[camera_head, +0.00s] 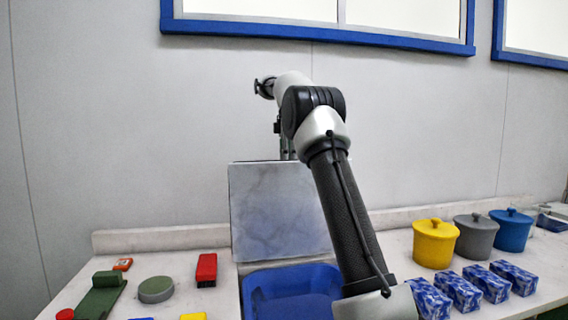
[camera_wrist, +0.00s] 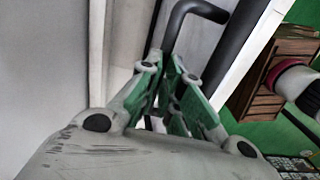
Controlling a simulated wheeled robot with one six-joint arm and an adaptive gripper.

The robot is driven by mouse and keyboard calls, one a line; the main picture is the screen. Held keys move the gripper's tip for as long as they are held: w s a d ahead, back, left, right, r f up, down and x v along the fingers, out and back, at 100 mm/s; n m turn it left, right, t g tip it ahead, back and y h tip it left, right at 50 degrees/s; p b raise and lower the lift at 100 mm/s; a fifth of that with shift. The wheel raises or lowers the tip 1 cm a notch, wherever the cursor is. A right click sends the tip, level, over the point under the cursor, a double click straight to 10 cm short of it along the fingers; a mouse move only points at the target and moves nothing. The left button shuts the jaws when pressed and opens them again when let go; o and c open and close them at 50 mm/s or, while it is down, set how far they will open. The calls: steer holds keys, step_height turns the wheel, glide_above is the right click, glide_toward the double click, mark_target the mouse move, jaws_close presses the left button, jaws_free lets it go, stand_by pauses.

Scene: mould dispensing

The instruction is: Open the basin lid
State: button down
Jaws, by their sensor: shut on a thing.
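The basin lid (camera_head: 278,215) is a grey, square panel standing raised, close to upright, at the back of the blue basin (camera_head: 290,282). The basin's inside shows, partly hidden by my arm. My gripper (camera_head: 286,150) is at the lid's top edge, mostly hidden behind my arm in the head view. In the wrist view my gripper's green-padded fingers (camera_wrist: 178,100) are closed in on the dark, bent bar of the lid handle (camera_wrist: 195,10). The exact contact is hard to see.
A yellow pot (camera_head: 434,245), a grey pot (camera_head: 476,238) and a blue pot (camera_head: 511,231) stand at the right behind several blue-white boxes (camera_head: 458,292). A green block (camera_head: 101,295), round green-grey piece (camera_head: 156,290) and red block (camera_head: 206,270) lie at the left. A wall stands behind.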

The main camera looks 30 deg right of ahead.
steer(key=shift+w+d+f, duration=0.3)
steer(key=shift+w+f, duration=0.35)
steer(key=shift+w, duration=0.3)
steer(key=shift+w+d+f, duration=0.25)
steer(key=shift+w+f, duration=0.35)
steer(key=shift+w, duration=0.35)
steer(key=c, duration=1.9)
jaws_free()
steer(key=o, duration=0.4)
steer(key=shift+w+d+f, duration=0.15)
steer(key=shift+w+f, duration=0.05)
steer(key=shift+w, duration=0.15)
steer(key=shift+s+r, duration=0.15)
steer(key=shift+r, duration=0.1)
